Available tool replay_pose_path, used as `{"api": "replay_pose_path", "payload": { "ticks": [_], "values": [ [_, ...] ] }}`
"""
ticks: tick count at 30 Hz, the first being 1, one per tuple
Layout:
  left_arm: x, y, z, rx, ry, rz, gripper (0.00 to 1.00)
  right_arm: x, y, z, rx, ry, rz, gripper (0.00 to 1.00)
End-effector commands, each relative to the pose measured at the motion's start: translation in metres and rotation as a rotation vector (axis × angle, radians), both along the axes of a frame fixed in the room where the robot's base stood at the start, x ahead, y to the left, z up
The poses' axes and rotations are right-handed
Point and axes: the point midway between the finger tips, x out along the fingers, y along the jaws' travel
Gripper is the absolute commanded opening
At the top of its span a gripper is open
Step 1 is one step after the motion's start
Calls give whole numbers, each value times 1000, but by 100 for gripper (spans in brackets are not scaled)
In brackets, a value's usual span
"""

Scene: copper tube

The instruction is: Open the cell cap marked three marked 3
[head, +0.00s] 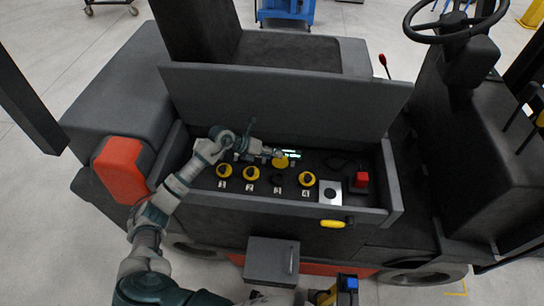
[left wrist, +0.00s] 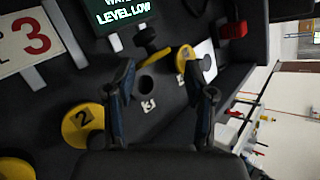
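The battery panel (head: 320,190) has a row of cells labelled 1 to 4. At cell 3 (head: 277,180) a dark round opening shows, and it also appears in the left wrist view (left wrist: 146,85) above a small 3 label. A yellow cap (head: 280,162) shows just behind this opening, beside my left gripper (head: 277,153). Yellow caps sit on cell 1 (head: 223,170), cell 2 (head: 250,174) and cell 4 (head: 307,179).
A lit display (left wrist: 122,10) reads LEVEL LOW. A white placard (left wrist: 30,42) bears a red 3. The raised grey lid (head: 290,100) stands behind the panel.

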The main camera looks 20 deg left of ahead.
Motion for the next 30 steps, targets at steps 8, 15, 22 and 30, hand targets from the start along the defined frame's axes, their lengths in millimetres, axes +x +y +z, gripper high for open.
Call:
{"api": "replay_pose_path", "payload": {
  "ticks": [8, 15, 22, 30],
  "values": [
    [-26, 41, 40, 5, -1, 1, 55, 0, 0, 0, 0, 0, 0, 40],
    [-38, 56, 59, 5, 0, -1, 55, 0, -1, 0, 1, 1, 1, 40],
    [-39, 57, 61, 4, 0, -2, 55, 0, -1, 0, 1, 0, 0, 40],
    [-39, 58, 61, 3, 0, -1, 55, 0, -1, 0, 1, 0, 0, 40]
  ]
}}
